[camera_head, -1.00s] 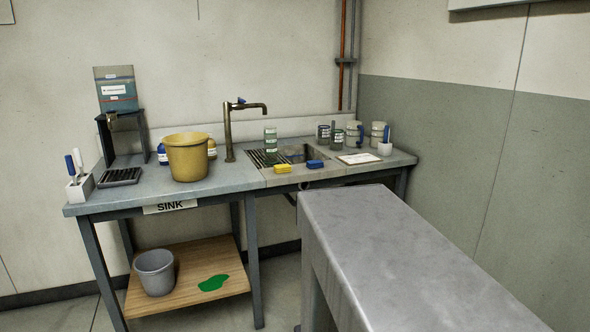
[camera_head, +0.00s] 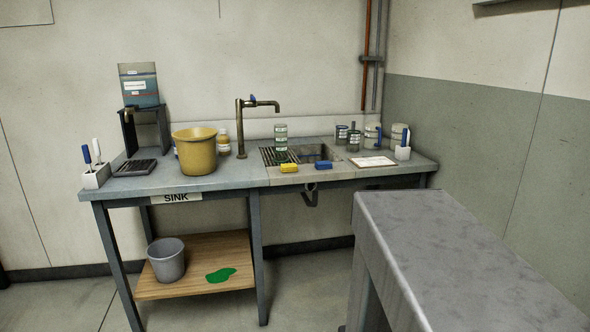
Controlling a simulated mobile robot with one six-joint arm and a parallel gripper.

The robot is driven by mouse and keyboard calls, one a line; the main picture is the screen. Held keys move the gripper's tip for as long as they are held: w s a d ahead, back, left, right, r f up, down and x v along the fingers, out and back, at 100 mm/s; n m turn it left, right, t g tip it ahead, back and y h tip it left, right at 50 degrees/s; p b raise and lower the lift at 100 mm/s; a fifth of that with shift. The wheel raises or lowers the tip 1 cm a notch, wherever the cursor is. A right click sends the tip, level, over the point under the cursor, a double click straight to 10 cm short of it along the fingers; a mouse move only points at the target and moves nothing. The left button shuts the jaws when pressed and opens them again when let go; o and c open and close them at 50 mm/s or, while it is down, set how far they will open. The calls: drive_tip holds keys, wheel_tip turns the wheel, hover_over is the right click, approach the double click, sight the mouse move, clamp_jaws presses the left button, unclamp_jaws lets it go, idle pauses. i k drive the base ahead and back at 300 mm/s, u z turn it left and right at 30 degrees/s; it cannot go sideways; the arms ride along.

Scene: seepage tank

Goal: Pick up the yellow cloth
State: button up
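A small yellow block-shaped item (camera_head: 289,168) lies on the front rim of the sink. It looks more like a sponge than a cloth, and I cannot tell which it is. A similar blue item (camera_head: 323,165) lies just right of it. No clearly spread yellow cloth shows. A flat green patch (camera_head: 221,275) lies on the wooden lower shelf; I cannot tell whether it is cloth or liquid. My gripper is not in view.
The sink counter (camera_head: 235,175) holds a yellow bucket (camera_head: 195,155), a tap (camera_head: 240,130), a dispenser (camera_head: 138,85) and several cans and mugs. A grey bucket (camera_head: 167,260) stands on the lower shelf. A grey bench (camera_head: 450,240) fills the right foreground. Floor (camera_head: 300,290) shows between them.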

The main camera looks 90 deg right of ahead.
sight(289, 167)
drive_tip(key=u, duration=0.1)
drive_tip(key=k, duration=0.2)
drive_tip(key=z, duration=2.65)
drive_tip(key=k, duration=0.6)
drive_tip(key=u, duration=0.05)
drive_tip(key=i, duration=0.65)
drive_tip(key=u, duration=0.05)
